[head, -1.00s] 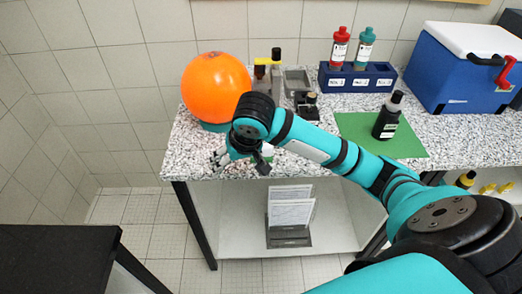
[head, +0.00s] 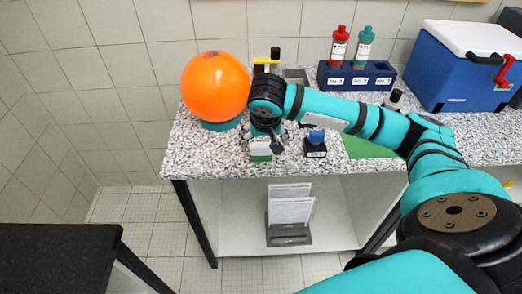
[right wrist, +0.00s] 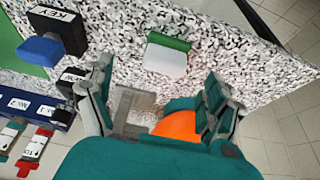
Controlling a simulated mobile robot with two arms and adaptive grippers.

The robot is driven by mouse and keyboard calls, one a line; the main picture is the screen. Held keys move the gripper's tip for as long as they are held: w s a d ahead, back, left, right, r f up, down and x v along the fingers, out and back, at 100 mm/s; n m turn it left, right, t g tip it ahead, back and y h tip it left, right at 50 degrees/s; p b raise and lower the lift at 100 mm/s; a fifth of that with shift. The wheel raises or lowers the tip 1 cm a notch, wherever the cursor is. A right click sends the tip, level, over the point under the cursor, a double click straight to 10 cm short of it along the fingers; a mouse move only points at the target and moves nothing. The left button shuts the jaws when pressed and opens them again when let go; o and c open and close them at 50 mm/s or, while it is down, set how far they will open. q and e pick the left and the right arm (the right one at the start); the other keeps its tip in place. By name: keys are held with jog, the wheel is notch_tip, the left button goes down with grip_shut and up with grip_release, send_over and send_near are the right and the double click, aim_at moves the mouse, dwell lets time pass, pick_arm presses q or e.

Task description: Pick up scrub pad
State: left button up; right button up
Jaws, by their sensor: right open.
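The scrub pad (head: 260,151), a small block with a green layer and a white layer, lies on the speckled counter near its front edge. In the right wrist view the scrub pad (right wrist: 167,58) lies flat, beyond the fingertips and between their lines. My right gripper (head: 265,133) is just behind the pad, and the arm hides part of the fingers. In the right wrist view my right gripper (right wrist: 160,92) is open with nothing between its fingers. My left gripper is not in view.
An orange ball (head: 215,86) on a teal base stands close left of the gripper. A black block with a blue top (head: 315,143), labelled KEY in the wrist view, stands right of the pad. A bottle rack (head: 355,76) and cooler (head: 462,75) stand behind.

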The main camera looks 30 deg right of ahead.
aim_at(261, 144)
jog(key=x, duration=0.4)
jog(key=p+x, duration=0.1)
jog(key=x, duration=0.1)
jog(key=shift+w+a+f, duration=0.2)
jog(key=shift+w+a, duration=0.05)
jog(key=shift+w, duration=0.1)
jog(key=c, duration=1.3)
jog(key=shift+r, duration=0.1)
jog(key=shift+r, duration=0.55)
notch_tip(261, 144, up, 2)
jog(key=shift+b, duration=0.45)
jog(key=s+d+b, duration=0.1)
jog(key=s, duration=0.4)
jog(key=s+r+b, duration=0.1)
jog(key=s, duration=0.4)
jog(key=s+d+b, duration=0.1)
jog(key=s, duration=0.5)
jog(key=shift+d+r, duration=0.3)
jog(key=shift+r, duration=0.1)
